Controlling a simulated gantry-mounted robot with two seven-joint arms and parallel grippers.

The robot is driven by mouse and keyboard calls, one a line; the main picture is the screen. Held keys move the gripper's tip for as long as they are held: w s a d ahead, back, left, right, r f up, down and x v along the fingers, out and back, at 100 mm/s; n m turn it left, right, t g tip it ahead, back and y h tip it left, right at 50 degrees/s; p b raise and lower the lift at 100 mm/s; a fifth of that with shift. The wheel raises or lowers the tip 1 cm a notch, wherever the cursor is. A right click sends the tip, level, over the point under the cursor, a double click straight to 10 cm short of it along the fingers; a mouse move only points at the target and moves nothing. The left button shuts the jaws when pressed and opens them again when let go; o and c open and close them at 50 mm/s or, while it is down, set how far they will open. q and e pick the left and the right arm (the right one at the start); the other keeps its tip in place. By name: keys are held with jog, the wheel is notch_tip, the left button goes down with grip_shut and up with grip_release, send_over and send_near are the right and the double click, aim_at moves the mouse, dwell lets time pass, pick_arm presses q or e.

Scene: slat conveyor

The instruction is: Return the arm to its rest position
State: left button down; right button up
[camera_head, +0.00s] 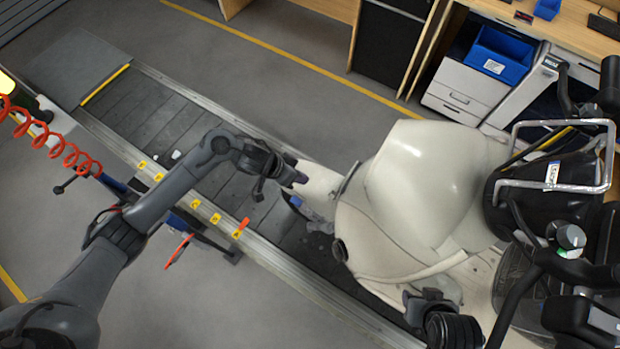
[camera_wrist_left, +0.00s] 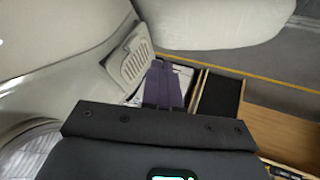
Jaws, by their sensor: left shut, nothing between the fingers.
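My left arm reaches in from the lower left over the slat conveyor. My left gripper (camera_head: 298,177) is above the slats, close to the left side of a large white rounded body. In the left wrist view its two dark fingers (camera_wrist_left: 163,85) are together with nothing between them. My right gripper (camera_head: 425,303) shows small and dark at the lower right, in front of the white body. Its fingers are too unclear to tell whether they are open.
The slat conveyor (camera_head: 160,123) runs diagonally, with yellow tags on its near rail. A red coiled hose (camera_head: 72,158) hangs at left. A white drawer cabinet (camera_head: 468,85) and blue bin (camera_head: 497,55) stand at the upper right. The grey floor beyond the conveyor is clear.

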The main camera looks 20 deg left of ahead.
pick_arm(q)
jog(key=s+d+f+g+h, duration=0.1)
jog(key=s+d+f+g, duration=0.2)
jog(key=s, duration=1)
jog(key=s+d+r+n+t+h+p, duration=0.1)
jog(key=s+d+n+t+p, duration=0.2)
jog(key=s+d, duration=0.35)
jog(key=s+a+r+y, duration=0.1)
jog(key=a+r+y, duration=0.3)
jog(key=a, duration=0.4)
jog(key=s+a+r+n+y, duration=0.1)
jog(key=a+r+y, duration=0.3)
jog(key=a, duration=0.5)
jog(key=shift+s+r+b, duration=0.3)
jog(key=shift+s+r, duration=0.35)
